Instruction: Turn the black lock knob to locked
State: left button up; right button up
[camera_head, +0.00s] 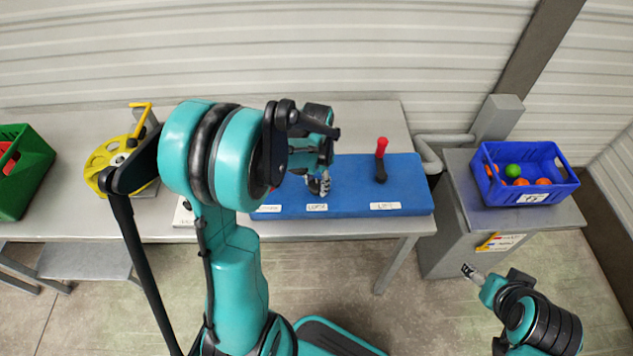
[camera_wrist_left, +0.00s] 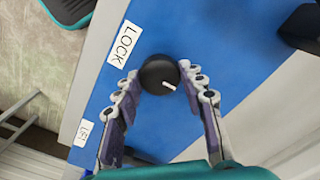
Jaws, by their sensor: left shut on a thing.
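The black lock knob (camera_wrist_left: 158,72) is round with a short white mark, and stands on the blue panel (camera_wrist_left: 205,35). The mark points to the lower right in the left wrist view, away from the white LOCK label (camera_wrist_left: 124,44). My left gripper (camera_wrist_left: 160,82) is shut on the knob, with one finger on each side. In the head view my left gripper (camera_head: 319,186) is over the middle of the blue panel (camera_head: 352,196) and hides the knob. My right gripper (camera_head: 470,271) is low at the right, away from the table; its opening is too small to judge.
A lever with a red handle (camera_head: 381,147) stands on the panel to the right. A yellow reel (camera_head: 108,160) and a green crate (camera_head: 33,172) are at the left. A blue crate with balls (camera_head: 562,186) sits on the grey side cabinet (camera_head: 450,230).

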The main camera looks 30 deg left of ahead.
aim_at(317, 185)
dwell(0.3)
pick_arm(q)
jog(key=o, duration=1.2)
jog(key=shift+c, duration=0.2)
notch_tip(317, 185, up, 12)
jog(key=s+d+r+n+t, duration=0.1)
jog(key=s+d+n+t, duration=0.1)
jog(key=s+d+t, duration=0.5)
jog(key=s+d, duration=0.3)
jog(key=s, duration=0.1)
jog(key=shift+s+d+n, duration=0.2)
jog(key=shift+d+n, duration=0.15)
jog(key=shift+n, duration=0.05)
